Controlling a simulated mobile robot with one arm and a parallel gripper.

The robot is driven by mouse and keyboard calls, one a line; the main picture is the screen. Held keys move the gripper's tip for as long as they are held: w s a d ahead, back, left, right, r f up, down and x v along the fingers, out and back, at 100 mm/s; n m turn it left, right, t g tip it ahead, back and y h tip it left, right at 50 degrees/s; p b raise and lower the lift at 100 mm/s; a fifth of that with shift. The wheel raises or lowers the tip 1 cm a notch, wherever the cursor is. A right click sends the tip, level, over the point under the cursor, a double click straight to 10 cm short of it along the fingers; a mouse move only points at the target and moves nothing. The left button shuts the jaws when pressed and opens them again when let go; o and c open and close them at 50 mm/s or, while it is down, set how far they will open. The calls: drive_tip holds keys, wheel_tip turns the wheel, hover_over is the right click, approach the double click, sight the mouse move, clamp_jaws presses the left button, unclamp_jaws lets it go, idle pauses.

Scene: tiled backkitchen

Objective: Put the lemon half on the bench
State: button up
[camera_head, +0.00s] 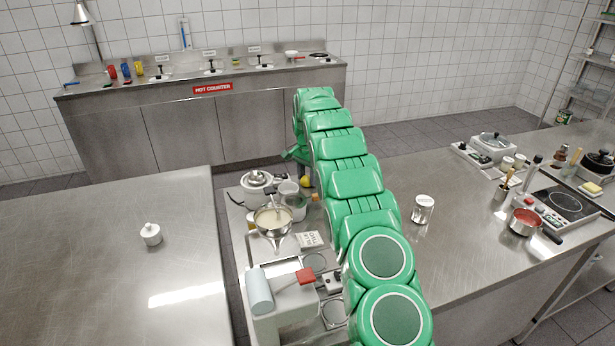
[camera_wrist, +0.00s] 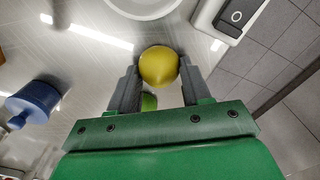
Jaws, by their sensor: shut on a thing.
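The yellow lemon half (camera_wrist: 158,66) is between the fingertips of my gripper (camera_wrist: 157,78) in the wrist view, and the fingers are shut on it. In the head view a small yellow thing (camera_head: 306,182), likely this lemon half, shows beside my arm. My gripper is mostly hidden behind my green arm there. Steel worktops stand on the left (camera_head: 95,235) and the right (camera_head: 460,205); I cannot tell which one is the bench.
A green round thing (camera_wrist: 149,102) shows behind the lemon half. A blue item (camera_wrist: 33,100) is at left and a white box (camera_wrist: 228,15) at upper right. A jar (camera_head: 423,209) stands on the right worktop.

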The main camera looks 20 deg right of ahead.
sight(307, 176)
drive_tip(key=shift+f, duration=0.15)
drive_tip(key=o, duration=1)
drive_tip(key=shift+o, duration=0.2)
wheel_tip(307, 176, up, 12)
drive_tip(key=shift+r, duration=0.2)
